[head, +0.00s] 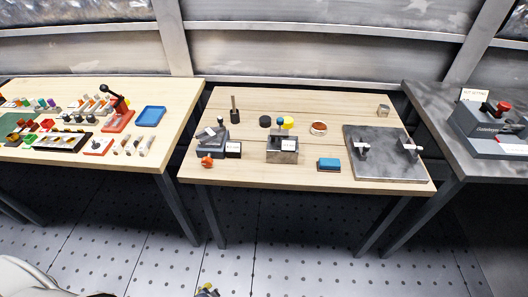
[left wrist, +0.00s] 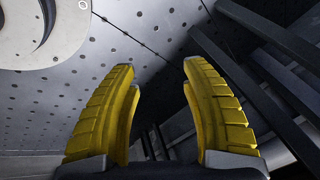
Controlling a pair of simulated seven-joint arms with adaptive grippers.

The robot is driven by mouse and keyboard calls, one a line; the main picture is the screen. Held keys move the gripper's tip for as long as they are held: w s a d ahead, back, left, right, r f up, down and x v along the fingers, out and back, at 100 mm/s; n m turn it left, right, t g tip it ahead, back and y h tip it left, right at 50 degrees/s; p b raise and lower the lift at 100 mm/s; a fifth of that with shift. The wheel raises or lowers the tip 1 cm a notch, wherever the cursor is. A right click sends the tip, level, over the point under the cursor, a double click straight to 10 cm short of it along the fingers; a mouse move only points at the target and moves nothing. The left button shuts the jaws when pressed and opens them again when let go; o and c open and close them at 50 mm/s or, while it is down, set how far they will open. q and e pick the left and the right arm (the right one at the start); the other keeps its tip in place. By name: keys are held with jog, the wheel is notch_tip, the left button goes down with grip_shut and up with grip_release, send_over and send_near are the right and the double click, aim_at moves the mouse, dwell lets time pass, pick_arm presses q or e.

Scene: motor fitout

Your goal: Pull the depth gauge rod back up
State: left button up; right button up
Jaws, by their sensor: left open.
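The depth gauge rod cannot be picked out for certain at this size. A grey metal block (head: 282,156) with a label stands mid-table, and a short upright piece with a blue knob (head: 281,121) rises at its back. A dark upright rod on a small base (head: 234,110) stands further back left. My left gripper (head: 208,290) shows only in part at the bottom edge of the head view, low over the floor and well short of the table. In the left wrist view its two yellow fingers (left wrist: 157,68) are apart with nothing between them. My right gripper is not in view.
The wooden table (head: 305,178) also holds a grey device (head: 212,139), an orange knob (head: 207,161), a blue block (head: 329,165) and a metal plate (head: 388,168) with two handles. A cluttered table stands left, and a dark bench (head: 435,100) right. Floor in front is open.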

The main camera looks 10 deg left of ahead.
aim_at(278, 121)
pick_arm(q)
jog(key=w+a+r+t, duration=0.1)
jog(key=w+r, duration=0.3)
jog(key=r, duration=0.5)
jog(key=w+r+t, duration=0.2)
jog(key=w+r, duration=0.2)
jog(key=r, duration=0.5)
jog(key=w+a+r+t, duration=0.1)
jog(key=w+r, duration=0.3)
jog(key=r, duration=0.5)
jog(key=w+d+r+n+t+h, duration=0.1)
jog(key=w+d+r+t+h, duration=0.35)
jog(key=w+r, duration=0.7)
jog(key=w+d+r+t+h, duration=0.4)
jog(key=w+d+r+h, duration=0.15)
jog(key=w+r, duration=0.6)
jog(key=shift+g+y, duration=0.25)
jog(key=shift+y, duration=0.15)
jog(key=x, duration=1.6)
jog(key=shift+w+d+r, duration=0.25)
jog(key=shift+d+r, duration=0.05)
jog(key=shift+d, duration=0.1)
grip_shut()
